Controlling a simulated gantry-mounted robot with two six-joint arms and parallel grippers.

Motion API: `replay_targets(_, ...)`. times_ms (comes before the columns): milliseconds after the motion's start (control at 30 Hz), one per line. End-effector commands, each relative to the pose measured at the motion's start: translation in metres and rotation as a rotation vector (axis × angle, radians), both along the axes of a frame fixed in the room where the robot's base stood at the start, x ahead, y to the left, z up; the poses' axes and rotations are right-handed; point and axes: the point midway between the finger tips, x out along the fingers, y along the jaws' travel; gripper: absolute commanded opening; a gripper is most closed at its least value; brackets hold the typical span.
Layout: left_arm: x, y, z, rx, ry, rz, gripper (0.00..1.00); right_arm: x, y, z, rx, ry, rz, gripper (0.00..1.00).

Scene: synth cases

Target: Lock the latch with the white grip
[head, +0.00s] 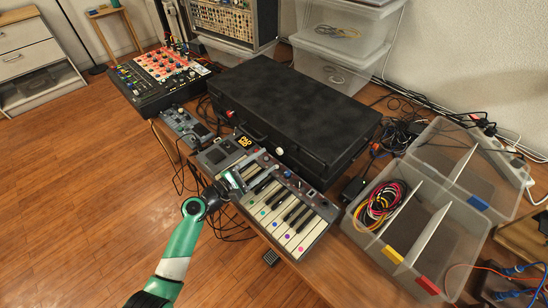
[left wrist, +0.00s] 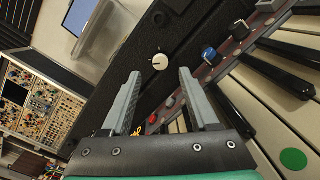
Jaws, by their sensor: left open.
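A black case (head: 295,108) lies closed behind the keyboard. A small white grip (head: 281,151) sits at the middle of its front face. In the left wrist view, a round white knob (left wrist: 159,62) with small marks around it shows on a dark panel, between and beyond my fingertips. I cannot tell for sure that it is the same part. My left gripper (head: 229,181) is over the left end of the keyboard, left of the white grip and apart from it. It is open, and nothing shows between its fingers (left wrist: 160,85). My right gripper is not in view.
A keyboard synth (head: 290,216) lies along the table edge in front of the case. Small dark devices (head: 184,127) and a mixer (head: 160,80) stand to the left. A clear divided bin (head: 440,228) with coiled cables is at right. Loose black cables lie around the case.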

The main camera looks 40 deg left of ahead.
Motion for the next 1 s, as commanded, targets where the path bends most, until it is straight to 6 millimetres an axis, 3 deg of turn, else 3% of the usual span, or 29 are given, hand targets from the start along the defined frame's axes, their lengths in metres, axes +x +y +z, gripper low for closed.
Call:
replay_targets(200,0.037,-0.005,-0.002,0.001,-0.001,-0.001,0.61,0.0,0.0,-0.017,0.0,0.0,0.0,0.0)
replay_targets(567,0.045,-0.006,0.0,0.0,0.0,0.0,0.61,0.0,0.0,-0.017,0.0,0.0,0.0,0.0)
replay_targets(900,0.045,-0.006,0.0,0.0,0.0,0.0,0.0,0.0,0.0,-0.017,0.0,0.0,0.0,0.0)
replay_targets(1000,0.045,-0.006,0.0,0.0,0.0,0.0,0.0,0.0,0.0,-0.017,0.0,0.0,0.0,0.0)
